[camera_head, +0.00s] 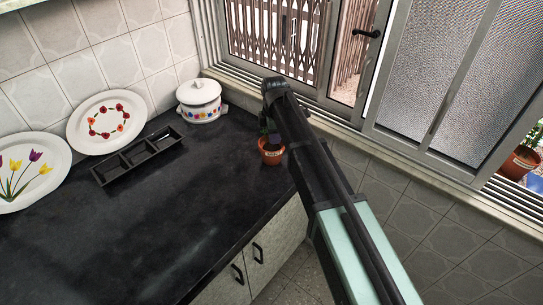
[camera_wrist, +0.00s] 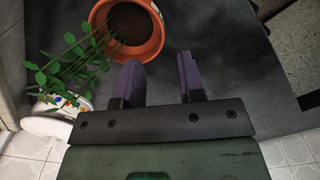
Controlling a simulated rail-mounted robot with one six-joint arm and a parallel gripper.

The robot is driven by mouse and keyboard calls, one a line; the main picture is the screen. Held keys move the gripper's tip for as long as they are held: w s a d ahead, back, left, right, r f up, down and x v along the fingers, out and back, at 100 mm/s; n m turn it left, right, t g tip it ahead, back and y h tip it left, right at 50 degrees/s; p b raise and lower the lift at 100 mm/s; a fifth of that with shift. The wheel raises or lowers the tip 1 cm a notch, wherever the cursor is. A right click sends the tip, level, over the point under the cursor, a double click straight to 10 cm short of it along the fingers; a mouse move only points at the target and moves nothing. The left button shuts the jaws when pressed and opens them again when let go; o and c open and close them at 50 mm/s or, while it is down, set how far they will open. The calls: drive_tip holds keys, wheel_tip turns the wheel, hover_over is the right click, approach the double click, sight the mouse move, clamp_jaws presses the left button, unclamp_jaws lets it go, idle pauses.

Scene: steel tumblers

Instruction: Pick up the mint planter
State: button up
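The mint planter (camera_head: 271,155) is a small terracotta pot with a pale label, standing upright on the black counter near its right edge. Its leaves are partly hidden by my arm in the head view. In the wrist view the pot (camera_wrist: 153,46) shows from above, with dark soil and green leafy stems spreading left. My gripper (camera_wrist: 160,65) is open, with two purple fingers apart and only dark counter between them. The pot's rim lies just beyond the left fingertip; I cannot tell whether they touch. In the head view my arm hides the fingers.
A lidded white pot (camera_head: 201,104), an empty black divided tray (camera_head: 110,177) and two decorated plates, one with red flowers (camera_head: 84,143) and one with tulips (camera_head: 50,150), stand along the wall. The counter's front left is clear. Another potted plant (camera_head: 517,163) is outside the window.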

sight(274, 150)
wheel_tip(274, 150, down, 8)
drive_tip(key=b, duration=0.6)
drive_tip(key=shift+w, duration=0.1)
drive_tip(key=shift+d+r, duration=0.1)
drive_tip(key=shift+r, duration=0.05)
drive_tip(key=shift+c, duration=0.3)
clamp_jaws()
